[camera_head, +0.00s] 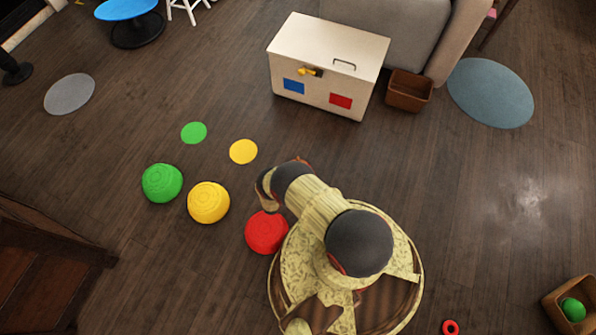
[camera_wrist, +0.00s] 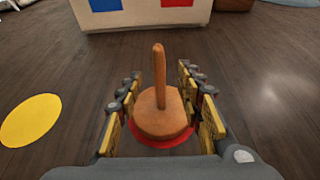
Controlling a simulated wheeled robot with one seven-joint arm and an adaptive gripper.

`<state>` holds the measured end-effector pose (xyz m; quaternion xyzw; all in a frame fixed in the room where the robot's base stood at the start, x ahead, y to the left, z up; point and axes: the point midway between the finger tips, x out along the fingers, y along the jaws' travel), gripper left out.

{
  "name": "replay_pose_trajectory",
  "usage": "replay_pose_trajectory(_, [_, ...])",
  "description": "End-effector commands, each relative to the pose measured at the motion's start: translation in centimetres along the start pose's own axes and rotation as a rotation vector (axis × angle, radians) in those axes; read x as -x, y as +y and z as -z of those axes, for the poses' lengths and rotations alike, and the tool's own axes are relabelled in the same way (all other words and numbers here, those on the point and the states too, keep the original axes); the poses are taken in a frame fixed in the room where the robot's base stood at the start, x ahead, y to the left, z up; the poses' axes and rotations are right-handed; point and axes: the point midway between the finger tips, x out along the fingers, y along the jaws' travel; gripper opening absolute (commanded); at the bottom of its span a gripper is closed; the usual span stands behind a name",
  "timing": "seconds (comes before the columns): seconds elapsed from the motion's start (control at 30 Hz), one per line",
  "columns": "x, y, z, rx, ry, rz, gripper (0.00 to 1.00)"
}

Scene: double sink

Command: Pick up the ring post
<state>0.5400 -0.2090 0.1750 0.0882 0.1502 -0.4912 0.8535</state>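The ring post (camera_wrist: 160,108) is an upright wooden peg on a thick round wooden base. In the wrist view its base stands on a red floor disc (camera_wrist: 151,142). My gripper (camera_wrist: 160,82) is open, with one row of yellow-padded fingers on each side of the post. Gaps show between the fingers and the post, and I see no contact. In the head view my gripper (camera_head: 268,188) is low over the floor and partly hidden by my arm. The post cannot be made out clearly there.
Green (camera_head: 162,183), yellow (camera_head: 208,202) and red (camera_head: 266,232) round stools stand near my base. Flat green (camera_head: 194,132) and yellow (camera_head: 243,151) discs lie on the floor. A white chest (camera_head: 322,75) stands beyond. A red ring (camera_head: 450,327) lies at lower right.

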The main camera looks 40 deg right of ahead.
Motion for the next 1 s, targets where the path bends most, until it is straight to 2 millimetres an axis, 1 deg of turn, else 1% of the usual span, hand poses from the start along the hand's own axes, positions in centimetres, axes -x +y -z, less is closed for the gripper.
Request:
replay_pose_trajectory(0.1, [-0.6, -0.2, 0.5, 0.004, -0.001, -0.005, 0.37])
replay_pose_trajectory(0.23, [-2.0, -0.3, 0.5, 0.003, -0.001, -0.003, 0.37])
replay_pose_trajectory(0.43, [-3.5, -0.1, 0.6, 0.004, 0.000, -0.004, 0.37])
replay_pose_trajectory(0.6, [-5.9, 0.1, 1.1, 0.004, -0.001, -0.003, 0.37])
replay_pose_trajectory(0.7, [-7.2, 0.1, 0.9, 0.003, 0.000, -0.002, 0.37])
replay_pose_trajectory(0.8, [-7.8, 0.1, 0.8, 0.004, 0.000, -0.004, 0.37])
replay_pose_trajectory(1.0, [-7.7, 0.2, 0.7, 0.005, 0.000, -0.005, 0.36])
